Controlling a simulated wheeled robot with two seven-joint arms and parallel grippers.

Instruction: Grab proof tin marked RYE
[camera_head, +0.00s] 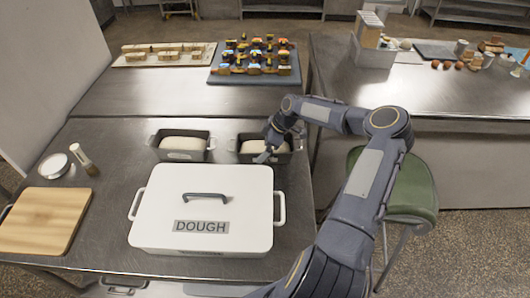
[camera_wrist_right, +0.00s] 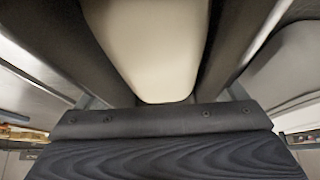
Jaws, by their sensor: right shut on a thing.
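Two dark loaf tins with pale dough stand side by side behind the large white box. The left tin (camera_head: 208,153) carries a small label on its front that is too small to read. My right gripper (camera_head: 266,154) is shut on the right tin (camera_head: 237,148), at its front side. The arm and the box lid hide most of that tin's front, so I cannot read a marking there. In the right wrist view the pale dough (camera_wrist_right: 150,50) lies between dark tin walls, close to the gripper. My left gripper is not in view.
The white box (camera_head: 160,215) marked DOUGH stands just in front of the tins. A wooden board (camera_head: 45,222), a white round dish (camera_head: 54,166) and a brush (camera_head: 84,160) lie to the left. A green stool (camera_head: 415,190) stands right of the steel table. Behind the tins the steel is bare.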

